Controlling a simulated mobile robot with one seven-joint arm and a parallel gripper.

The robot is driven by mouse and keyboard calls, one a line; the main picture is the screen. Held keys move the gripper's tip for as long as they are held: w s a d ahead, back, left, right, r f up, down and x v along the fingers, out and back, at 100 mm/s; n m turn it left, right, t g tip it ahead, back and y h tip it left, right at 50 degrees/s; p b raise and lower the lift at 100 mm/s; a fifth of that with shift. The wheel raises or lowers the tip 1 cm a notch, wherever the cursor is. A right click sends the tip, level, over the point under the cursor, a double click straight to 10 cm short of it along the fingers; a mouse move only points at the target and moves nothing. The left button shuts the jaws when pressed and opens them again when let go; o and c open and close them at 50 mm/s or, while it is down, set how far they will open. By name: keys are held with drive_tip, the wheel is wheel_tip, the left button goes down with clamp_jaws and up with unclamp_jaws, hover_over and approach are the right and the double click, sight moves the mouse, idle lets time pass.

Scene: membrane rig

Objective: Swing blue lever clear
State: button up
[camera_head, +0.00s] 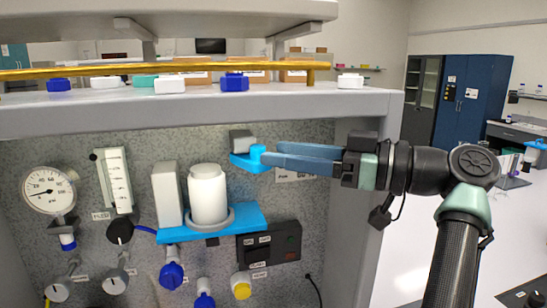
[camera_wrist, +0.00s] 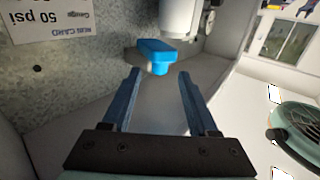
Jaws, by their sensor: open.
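The blue lever (camera_head: 243,163) sits under a small grey block (camera_head: 242,140) on the rig's back panel, with a raised knob at its right end. In the wrist view the lever (camera_wrist: 156,50) lies just beyond the fingertips, roughly centred between them. My gripper (camera_head: 272,156) comes in from the right with dark blue fingers, the tips close to the lever's knob in the head view. In the wrist view my gripper (camera_wrist: 160,75) is open with nothing between the fingers. I cannot tell whether a fingertip touches the knob.
A white canister (camera_head: 207,192) stands on a blue bracket (camera_head: 240,219) below and left of the lever. A shelf (camera_head: 200,110) with a yellow rail (camera_head: 150,70) runs above. A pressure gauge (camera_head: 48,190) and a flow meter (camera_head: 114,180) are at left. A side post (camera_head: 365,225) stands at right.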

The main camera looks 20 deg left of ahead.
drive_tip(key=d+b, duration=0.2)
drive_tip(key=d, duration=0.8)
drive_tip(key=shift+d, duration=0.25)
